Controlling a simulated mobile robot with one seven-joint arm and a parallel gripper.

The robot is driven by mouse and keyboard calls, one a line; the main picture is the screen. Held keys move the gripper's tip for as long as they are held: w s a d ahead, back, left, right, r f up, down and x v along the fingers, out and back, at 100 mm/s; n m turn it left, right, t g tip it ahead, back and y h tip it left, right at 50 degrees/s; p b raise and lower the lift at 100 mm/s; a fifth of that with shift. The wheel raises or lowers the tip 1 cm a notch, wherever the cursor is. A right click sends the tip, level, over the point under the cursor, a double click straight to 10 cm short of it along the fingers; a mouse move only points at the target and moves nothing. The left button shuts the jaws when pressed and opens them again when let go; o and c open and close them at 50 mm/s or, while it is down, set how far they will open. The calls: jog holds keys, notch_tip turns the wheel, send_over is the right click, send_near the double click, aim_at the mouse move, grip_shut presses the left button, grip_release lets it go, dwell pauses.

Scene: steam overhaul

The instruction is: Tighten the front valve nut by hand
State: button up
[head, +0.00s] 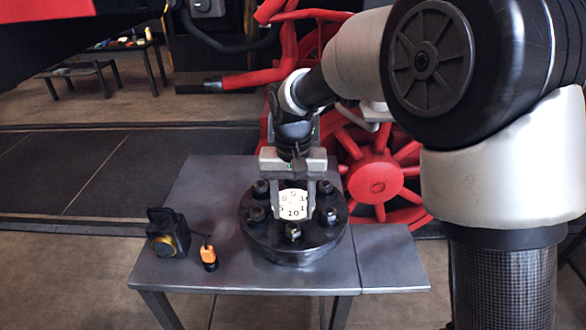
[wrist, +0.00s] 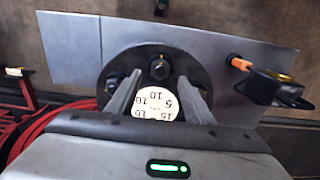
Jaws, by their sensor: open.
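A dark round flange (head: 290,250) sits on the grey table, with several dark nuts on studs around its rim. The front valve nut (head: 293,231) is at its near edge, and it also shows in the wrist view (wrist: 160,69). A white dial (head: 293,204) with black numbers appears at the middle of the flange. My gripper (head: 293,216) points down over the flange, open, with its fingers on either side of the dial in the head view. In the wrist view the fingertips (wrist: 160,77) appear either side of the front nut; contact cannot be told.
A black box with a yellow disc (head: 167,235) and an orange-and-black item (head: 208,256) stand left of the flange. Red spoked wheels (head: 375,178) are close behind the table.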

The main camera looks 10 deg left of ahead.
aim_at(293, 226)
notch_tip(293, 226, up, 12)
jog(key=p, duration=0.1)
jog(key=shift+r, duration=0.25)
jog(key=s+d+r+m+t+p, duration=0.1)
jog(key=s+d+r+p, duration=0.2)
jog(key=d, duration=0.4)
jog(key=s+d+r+t+p, duration=0.1)
jog(key=s+d+r+t, duration=0.1)
jog(key=s+d+r, duration=0.4)
jog(key=s+d+r+m+t+p, duration=0.1)
jog(key=d+r+p, duration=0.15)
jog(key=d, duration=0.65)
jog(key=s+d+t+p, duration=0.1)
jog(key=s+d, duration=0.4)
jog(key=s, duration=0.1)
jog(key=shift+s+f+m+t, duration=0.3)
jog(key=shift+s+f, duration=0.1)
jog(key=shift+f, duration=0.05)
